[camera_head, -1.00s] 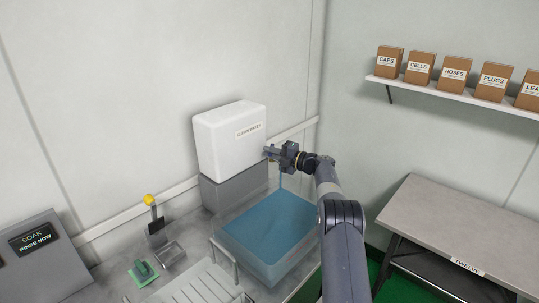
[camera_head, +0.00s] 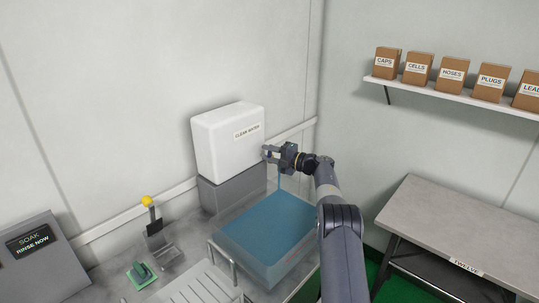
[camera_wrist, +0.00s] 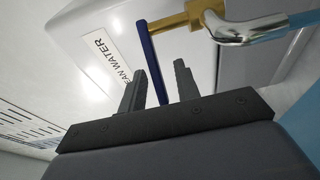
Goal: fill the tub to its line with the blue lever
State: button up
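The clear tub (camera_head: 262,268) holds blue water (camera_head: 268,225). A blue stream (camera_head: 280,182) falls into it from below my gripper. I cannot make out the tub's line. The white clean water tank (camera_head: 225,145) stands behind. In the wrist view the blue lever (camera_wrist: 151,62) hangs from a brass valve (camera_wrist: 185,20) with a metal spout (camera_wrist: 250,28), and blue water shows at the spout's mouth. My gripper (camera_head: 272,153) is at the tank's front right. Its fingers (camera_wrist: 158,85) are apart, with the lever between them, closer to the left finger; I cannot tell whether they touch.
A table (camera_head: 450,225) and a shelf of boxes (camera_head: 450,93) are at right.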

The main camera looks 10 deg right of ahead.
jog(key=b+v, duration=0.2)
jog(key=v, duration=0.9)
dwell(6.9)
